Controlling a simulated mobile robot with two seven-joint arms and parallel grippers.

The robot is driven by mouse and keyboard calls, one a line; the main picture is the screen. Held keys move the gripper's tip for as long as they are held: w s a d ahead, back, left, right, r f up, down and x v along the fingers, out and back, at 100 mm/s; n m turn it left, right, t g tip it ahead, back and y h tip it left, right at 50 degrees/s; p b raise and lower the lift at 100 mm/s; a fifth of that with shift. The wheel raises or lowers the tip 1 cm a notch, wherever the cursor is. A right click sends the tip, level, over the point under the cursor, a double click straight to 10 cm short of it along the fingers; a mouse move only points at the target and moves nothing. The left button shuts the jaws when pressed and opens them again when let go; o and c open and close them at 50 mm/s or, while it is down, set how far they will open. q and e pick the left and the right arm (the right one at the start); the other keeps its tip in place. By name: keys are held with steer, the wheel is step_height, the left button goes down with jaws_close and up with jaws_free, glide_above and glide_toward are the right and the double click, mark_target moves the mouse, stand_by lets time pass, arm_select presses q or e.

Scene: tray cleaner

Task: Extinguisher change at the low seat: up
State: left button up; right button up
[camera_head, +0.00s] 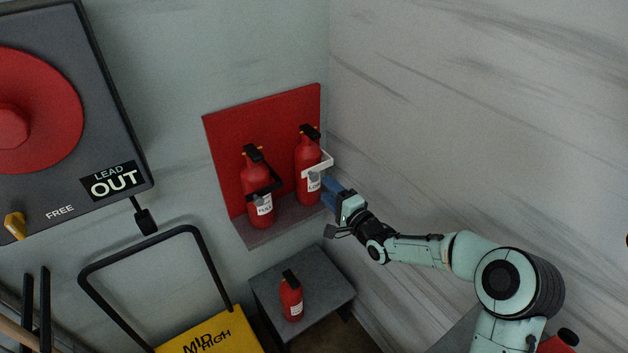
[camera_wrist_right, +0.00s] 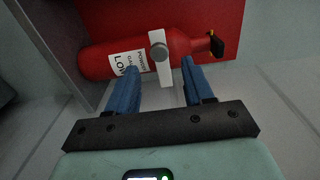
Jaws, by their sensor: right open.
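A red extinguisher labelled LOW (camera_head: 307,158) stands upright in the right seat of the red wall panel. A white strap (camera_head: 320,166) with a grey knob crosses its front. In the right wrist view the same extinguisher (camera_wrist_right: 98,62) lies sideways across the picture, with the white strap (camera_wrist_right: 164,76) and grey knob (camera_wrist_right: 158,51) in front. My right gripper (camera_head: 328,190) is open just in front of it. Its blue fingers (camera_wrist_right: 158,75) point at the strap, with nothing visibly gripped. Another extinguisher, labelled FULL (camera_head: 256,188), stands in the left seat behind a black strap. My left gripper is out of view.
A smaller red extinguisher (camera_head: 291,301) stands on a grey stand (camera_head: 331,288) below the panel (camera_head: 236,128). A yellow board with a black frame (camera_head: 207,335) is at lower left. A grey LEAD OUT box (camera_head: 112,110) hangs at left. The marbled wall (camera_head: 470,110) bounds the right side.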

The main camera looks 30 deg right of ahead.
mark_target(316, 178)
steer(key=w, duration=0.5)
steer(key=w+b, duration=0.1)
steer(key=w, duration=0.1)
steer(key=shift+w+a, duration=0.25)
steer(key=shift+a, duration=0.05)
jaws_close()
